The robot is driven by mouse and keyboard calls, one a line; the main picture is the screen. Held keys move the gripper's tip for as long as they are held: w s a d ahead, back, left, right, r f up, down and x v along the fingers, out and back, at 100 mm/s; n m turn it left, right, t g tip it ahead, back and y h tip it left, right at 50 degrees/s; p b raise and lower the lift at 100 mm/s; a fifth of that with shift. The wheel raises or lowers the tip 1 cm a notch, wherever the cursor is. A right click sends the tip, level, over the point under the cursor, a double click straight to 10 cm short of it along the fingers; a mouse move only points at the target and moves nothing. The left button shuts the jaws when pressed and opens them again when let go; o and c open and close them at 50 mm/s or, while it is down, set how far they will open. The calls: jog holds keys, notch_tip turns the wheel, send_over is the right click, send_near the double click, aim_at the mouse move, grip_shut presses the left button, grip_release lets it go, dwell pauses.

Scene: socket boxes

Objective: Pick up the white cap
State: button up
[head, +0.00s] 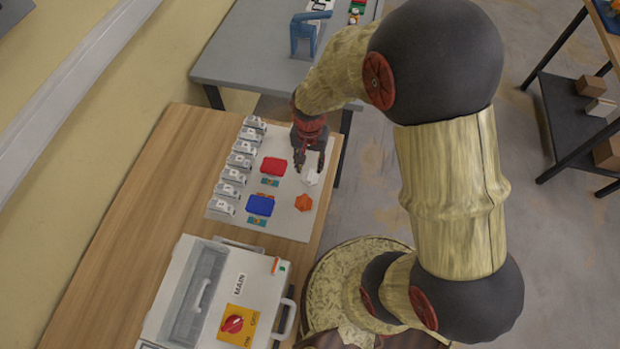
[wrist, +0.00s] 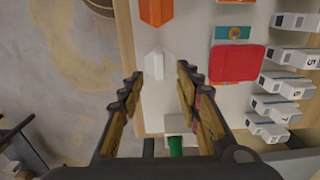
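The white cap (wrist: 158,65) lies on the white board (head: 285,215) near its right edge in the head view, where the cap (head: 310,177) also shows. My gripper (wrist: 158,82) is open above the board, its two fingers spread to either side of the cap in the wrist view. The cap shows between the fingertips, and nothing is gripped. In the head view my gripper (head: 309,163) is just behind the cap. I cannot tell the exact height of the fingertips over the cap.
An orange piece (head: 303,202), a red block (head: 274,167) and a blue block (head: 260,205) are on the board. Several numbered white socket boxes (head: 229,191) line its left side. A grey case (head: 215,295) with a red MAIN switch stands in front on the wooden table (head: 140,200).

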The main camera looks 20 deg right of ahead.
aim_at(310, 175)
notch_tip(310, 175, down, 6)
jog(key=shift+w+b, duration=0.1)
jog(key=shift+b, duration=0.6)
jog(key=shift+c, duration=1.3)
grip_shut()
